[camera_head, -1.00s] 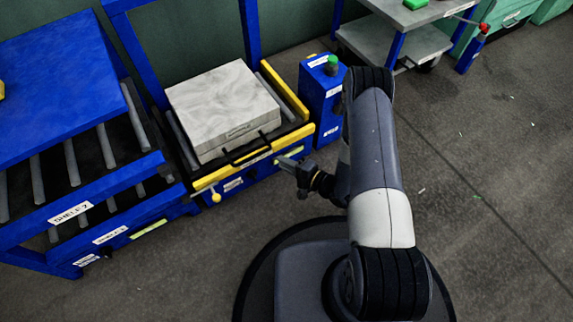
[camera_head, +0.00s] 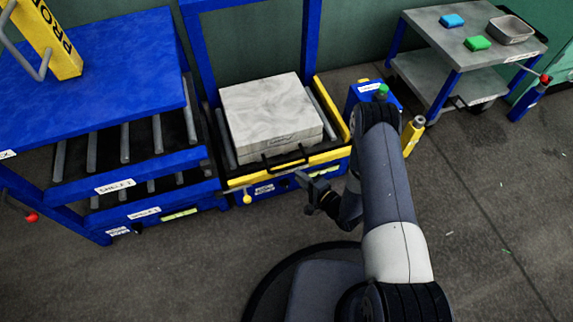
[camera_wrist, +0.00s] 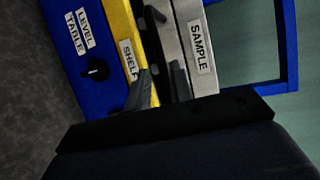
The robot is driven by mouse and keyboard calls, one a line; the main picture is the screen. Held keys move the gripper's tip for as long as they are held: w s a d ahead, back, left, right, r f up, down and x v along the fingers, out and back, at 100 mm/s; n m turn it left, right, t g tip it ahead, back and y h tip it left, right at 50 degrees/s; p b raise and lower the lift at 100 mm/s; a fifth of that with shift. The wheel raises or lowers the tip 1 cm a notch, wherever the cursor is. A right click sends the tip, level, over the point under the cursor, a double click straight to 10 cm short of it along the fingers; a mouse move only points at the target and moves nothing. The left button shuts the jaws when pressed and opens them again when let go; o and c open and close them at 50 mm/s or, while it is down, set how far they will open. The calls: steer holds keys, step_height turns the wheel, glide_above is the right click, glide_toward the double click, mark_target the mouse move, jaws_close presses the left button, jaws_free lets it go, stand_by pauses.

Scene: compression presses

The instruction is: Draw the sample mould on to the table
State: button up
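The sample mould (camera_head: 272,110), a pale marbled square block, lies flat between yellow-edged sides of a blue frame. Its front label reads SAMPLE in the wrist view (camera_wrist: 202,47). A black bar handle (camera_head: 285,159) is at its front. The blue table front (camera_head: 265,188) below carries a yellow rail and a knob; in the wrist view its label reads LEVEL TABLE (camera_wrist: 78,32). My gripper (camera_head: 308,186) is just in front of the handle, at its right half. In the wrist view my gripper's fingers (camera_wrist: 161,88) are apart, near the dark handle (camera_wrist: 157,42); contact is unclear.
A blue roller rack (camera_head: 125,150) with shelf labels stands at left, with a yellow handled piece (camera_head: 52,40) on top. A blue box with a green button (camera_head: 381,91) and a yellow cylinder (camera_head: 413,136) are at right. A grey cart (camera_head: 425,22) stands behind.

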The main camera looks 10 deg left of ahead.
steer(key=b+x, duration=0.2)
steer(key=x, duration=0.6)
steer(key=shift+w+a+b, duration=0.2)
steer(key=shift+b, duration=0.1)
steer(key=shift+f, duration=0.15)
steer(key=shift+c, duration=0.5)
jaws_close()
